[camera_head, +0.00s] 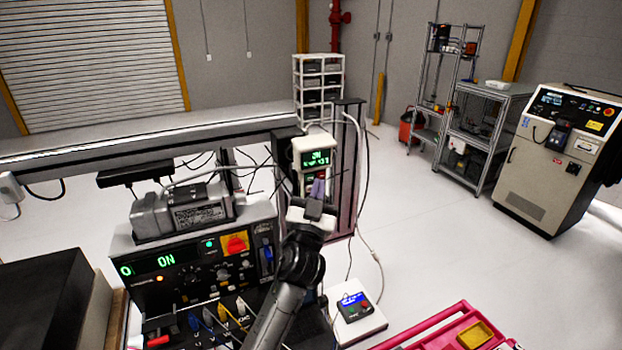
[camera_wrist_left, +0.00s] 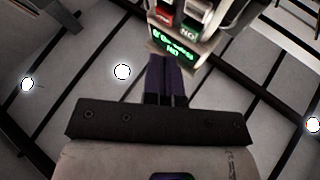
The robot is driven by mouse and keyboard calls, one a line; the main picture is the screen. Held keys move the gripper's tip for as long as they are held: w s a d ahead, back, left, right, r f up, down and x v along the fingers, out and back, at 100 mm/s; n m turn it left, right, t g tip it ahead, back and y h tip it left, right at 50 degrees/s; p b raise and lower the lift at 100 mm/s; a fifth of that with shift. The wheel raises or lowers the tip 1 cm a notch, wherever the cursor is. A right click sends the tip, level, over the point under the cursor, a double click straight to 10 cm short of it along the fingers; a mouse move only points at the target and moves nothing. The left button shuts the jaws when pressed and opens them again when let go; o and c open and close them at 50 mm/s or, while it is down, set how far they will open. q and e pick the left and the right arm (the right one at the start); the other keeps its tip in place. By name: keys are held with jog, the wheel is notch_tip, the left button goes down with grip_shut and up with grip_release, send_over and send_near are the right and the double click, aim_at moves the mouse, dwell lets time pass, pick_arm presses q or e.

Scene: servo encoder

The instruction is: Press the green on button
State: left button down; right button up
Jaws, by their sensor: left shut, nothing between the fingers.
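A pale box with a dark display (camera_head: 316,158) stands at the centre of the head view. Its green text reads ON above a blurred second line. My left gripper (camera_head: 317,188) is shut and empty just in front of the box's lower part. It hides part of the small red and green controls there. In the left wrist view the box's display (camera_wrist_left: 172,44) is upside down near the tips of my shut left gripper (camera_wrist_left: 169,60). I cannot tell whether the fingertips touch the box. My right gripper is out of view.
A black control panel (camera_head: 160,283) with a lit ON display and several knobs stands left of my arm. A small box with a blue screen (camera_head: 354,299) sits on a pale base to the right. A pink tray (camera_head: 466,306) is at bottom right.

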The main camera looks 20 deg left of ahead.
pick_arm(q)
jog(key=s+d, duration=0.3)
jog(key=shift+s+d, duration=0.15)
jog(key=shift+d, duration=0.05)
dwell(0.9)
jog(key=s+a+f+g+h+p, duration=0.1)
jog(key=s+f+g+p, duration=0.1)
jog(key=s+f+g, duration=0.4)
jog(key=s+a+f+g+h+p, duration=0.1)
jog(key=s+f+g, duration=0.6)
jog(key=s+f, duration=0.9)
jog(key=s+a+f+m+g+h+p, duration=0.1)
jog(key=s+f+g+p, duration=0.2)
jog(key=s+f, duration=0.9)
jog(key=s+g, duration=0.3)
jog(key=s, duration=0.7)
jog(key=shift+a+g+h+p, duration=0.3)
jog(key=shift+a+g+h, duration=0.1)
